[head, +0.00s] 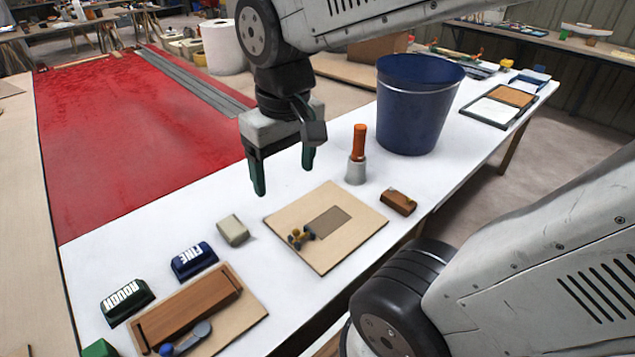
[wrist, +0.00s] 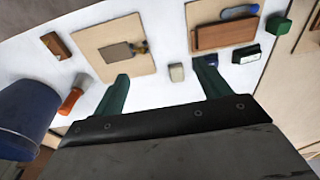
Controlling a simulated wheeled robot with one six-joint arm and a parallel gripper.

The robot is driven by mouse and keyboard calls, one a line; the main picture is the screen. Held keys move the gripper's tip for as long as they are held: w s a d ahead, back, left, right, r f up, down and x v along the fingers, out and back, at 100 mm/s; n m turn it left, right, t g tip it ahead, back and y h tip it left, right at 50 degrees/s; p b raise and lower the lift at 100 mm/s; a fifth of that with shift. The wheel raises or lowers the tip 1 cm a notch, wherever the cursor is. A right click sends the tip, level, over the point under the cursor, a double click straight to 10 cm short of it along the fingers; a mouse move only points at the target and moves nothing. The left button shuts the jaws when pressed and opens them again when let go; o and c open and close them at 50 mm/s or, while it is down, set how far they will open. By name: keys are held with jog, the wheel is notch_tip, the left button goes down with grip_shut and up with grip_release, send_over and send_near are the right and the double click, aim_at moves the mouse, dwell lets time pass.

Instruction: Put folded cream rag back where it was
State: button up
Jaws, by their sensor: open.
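A small cream, rounded block-like thing, which looks like the folded cream rag (head: 233,230), lies on the white table between the blue FINE block and the square board. It also shows in the wrist view (wrist: 176,72), between my two fingertips in the picture. My gripper (head: 283,178) has dark green fingers. It is open and empty, hanging above the table behind the rag and the board. The fingers also show in the wrist view (wrist: 162,72), spread wide apart. Nothing hides the rag in either view.
A square board (head: 352,249) with a brown patch and small tool lies right of the rag. The FINE block (head: 194,261), ROUGH block (head: 126,301) and a wooden box (head: 188,307) lie left. An orange-handled tool (head: 358,143) and tall blue bucket (head: 417,105) stand behind.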

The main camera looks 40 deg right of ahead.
jog(key=s, duration=0.7)
jog(key=shift+s+d+r, duration=0.15)
jog(key=shift+d+r, duration=0.05)
jog(key=shift+r, duration=0.1)
dwell(0.7)
